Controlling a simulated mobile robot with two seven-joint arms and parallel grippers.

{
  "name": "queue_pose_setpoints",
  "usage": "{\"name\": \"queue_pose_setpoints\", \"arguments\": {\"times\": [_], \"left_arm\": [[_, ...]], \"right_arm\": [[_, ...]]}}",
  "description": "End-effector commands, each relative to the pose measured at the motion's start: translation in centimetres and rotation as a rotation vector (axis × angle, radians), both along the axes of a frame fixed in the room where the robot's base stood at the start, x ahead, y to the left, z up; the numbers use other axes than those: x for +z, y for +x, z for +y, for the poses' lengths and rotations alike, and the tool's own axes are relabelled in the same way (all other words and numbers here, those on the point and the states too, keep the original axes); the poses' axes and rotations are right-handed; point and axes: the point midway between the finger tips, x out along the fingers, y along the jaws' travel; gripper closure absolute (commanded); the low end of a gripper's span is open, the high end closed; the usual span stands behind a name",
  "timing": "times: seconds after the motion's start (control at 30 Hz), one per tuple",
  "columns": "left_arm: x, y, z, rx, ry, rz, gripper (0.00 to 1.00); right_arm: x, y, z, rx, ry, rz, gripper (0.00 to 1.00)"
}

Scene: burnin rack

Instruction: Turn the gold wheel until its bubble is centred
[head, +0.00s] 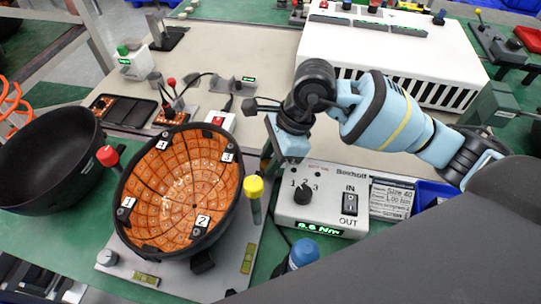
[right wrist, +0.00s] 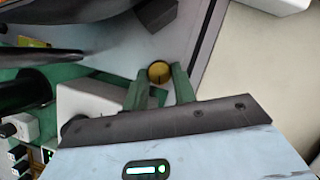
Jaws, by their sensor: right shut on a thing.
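The gold wheel (right wrist: 159,72) shows in the right wrist view between the two green fingers of my right gripper (right wrist: 160,84), which is shut on it. In the head view my right gripper (head: 267,160) reaches down behind the right rim of the orange-lined bowl (head: 185,190), and the wheel is hidden there. The bowl sits tilted on a grey base plate (head: 185,282). One yellow-green bubble vial (head: 145,280) lies at the plate's front and another (head: 249,256) at its right side. Their bubbles are too small to judge. My left gripper is not in view.
A white control box (head: 325,212) with a knob and an IN/OUT switch stands right of the plate. Red-capped (head: 108,156) and yellow-capped (head: 253,188) handles flank the bowl. A black bowl (head: 45,165) is at left. A blue-capped item (head: 303,253) stands in front.

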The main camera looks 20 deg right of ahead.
Motion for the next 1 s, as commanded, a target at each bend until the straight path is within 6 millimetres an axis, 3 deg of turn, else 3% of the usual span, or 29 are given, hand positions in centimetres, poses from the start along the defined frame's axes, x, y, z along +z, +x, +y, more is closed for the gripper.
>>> {"name": "queue_pose_setpoints", "arguments": {"times": [0.03, 0.07, 0.13, 0.47, 1.0], "left_arm": [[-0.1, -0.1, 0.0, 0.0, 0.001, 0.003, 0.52], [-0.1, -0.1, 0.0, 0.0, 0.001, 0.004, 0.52], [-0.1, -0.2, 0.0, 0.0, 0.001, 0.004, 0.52], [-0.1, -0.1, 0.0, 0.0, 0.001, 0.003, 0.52], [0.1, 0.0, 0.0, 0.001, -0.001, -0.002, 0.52]], "right_arm": [[0.0, 0.0, 0.0, 0.001, -0.001, 0.001, 0.96], [0.0, 0.0, 0.0, 0.001, -0.001, 0.001, 0.71], [0.0, 0.0, 0.0, 0.001, -0.001, 0.001, 0.64], [0.4, 0.0, -0.2, 0.001, -0.001, -0.001, 0.64], [6.8, -0.3, -2.8, 0.001, -0.001, -0.001, 0.64]]}}
